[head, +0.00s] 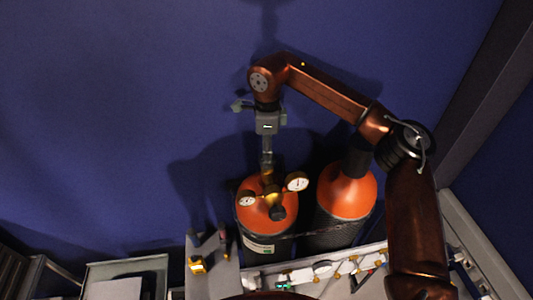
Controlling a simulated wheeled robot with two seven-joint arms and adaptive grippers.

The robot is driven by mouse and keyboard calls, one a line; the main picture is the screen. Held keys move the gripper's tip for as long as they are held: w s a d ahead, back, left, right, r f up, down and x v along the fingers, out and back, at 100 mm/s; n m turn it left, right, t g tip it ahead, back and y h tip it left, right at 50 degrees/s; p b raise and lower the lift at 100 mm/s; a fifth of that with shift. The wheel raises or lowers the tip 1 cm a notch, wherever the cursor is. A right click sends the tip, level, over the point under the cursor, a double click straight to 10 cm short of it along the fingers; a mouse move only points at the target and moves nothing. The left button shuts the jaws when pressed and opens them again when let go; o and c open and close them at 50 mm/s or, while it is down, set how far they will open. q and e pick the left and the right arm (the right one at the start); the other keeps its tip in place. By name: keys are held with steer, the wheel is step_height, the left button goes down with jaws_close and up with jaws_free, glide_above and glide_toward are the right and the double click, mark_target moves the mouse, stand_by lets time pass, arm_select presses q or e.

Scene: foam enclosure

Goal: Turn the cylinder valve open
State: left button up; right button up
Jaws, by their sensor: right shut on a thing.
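Two orange-topped cylinders with dark bodies stand side by side near the blue wall. The left cylinder (252,216) carries a brass valve fitting (269,189) with two round gauges, a left gauge (247,201) and a right gauge (297,182). A dark knob (278,213) sits at the front of the fitting. My right gripper (267,155) points down from above and is shut on the top of the valve on the left cylinder. Its fingers hide most of the part they hold, so how far it is turned cannot be told. My left gripper is out of view.
The right cylinder (346,192) stands close beside, under my right forearm. A pale rail with fittings (320,272) runs in front of the cylinders. A grey panel (211,265) with a yellow item (198,265) stands at the left. Blue wall (110,120) lies behind.

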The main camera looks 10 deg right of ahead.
steer(key=o, duration=0.8)
steer(key=shift+w+r, duration=0.1)
steer(key=shift+r, duration=0.15)
steer(key=o, duration=0.4)
steer(key=shift+d+f, duration=0.15)
steer(key=shift+c, duration=0.2)
step_height(320, 180, up, 12)
steer(key=shift+f, duration=0.1)
